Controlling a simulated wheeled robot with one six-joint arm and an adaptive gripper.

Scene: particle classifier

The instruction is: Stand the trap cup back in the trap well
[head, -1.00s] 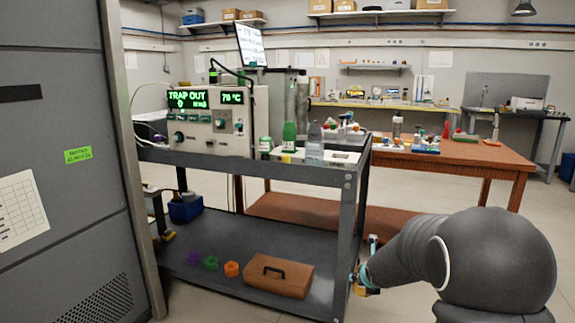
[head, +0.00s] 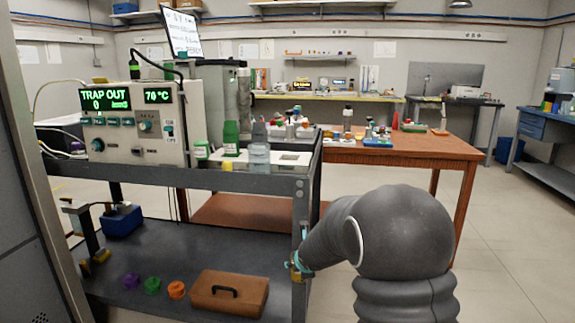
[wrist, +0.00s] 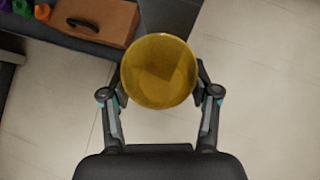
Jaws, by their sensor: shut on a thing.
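The trap cup, an amber round cup (wrist: 160,70), is between the fingers of my gripper (wrist: 160,90) in the wrist view, seen from above with its open mouth facing the camera. My gripper is shut on it. In the head view my gripper (head: 299,267) is low at the cart's front right post, partly hidden by my arm, with a bit of the amber cup showing. The instrument (head: 145,122) on the cart top shows "TRAP OUT" and 70 °C. I cannot clearly make out the trap well.
The cart (head: 240,180) has bottles (head: 258,150) and a white plate (head: 290,158) on top. Its lower shelf holds a brown case (head: 228,292) and purple, green and orange pieces (head: 152,285). A brown table (head: 420,150) stands behind. Floor is open at the right.

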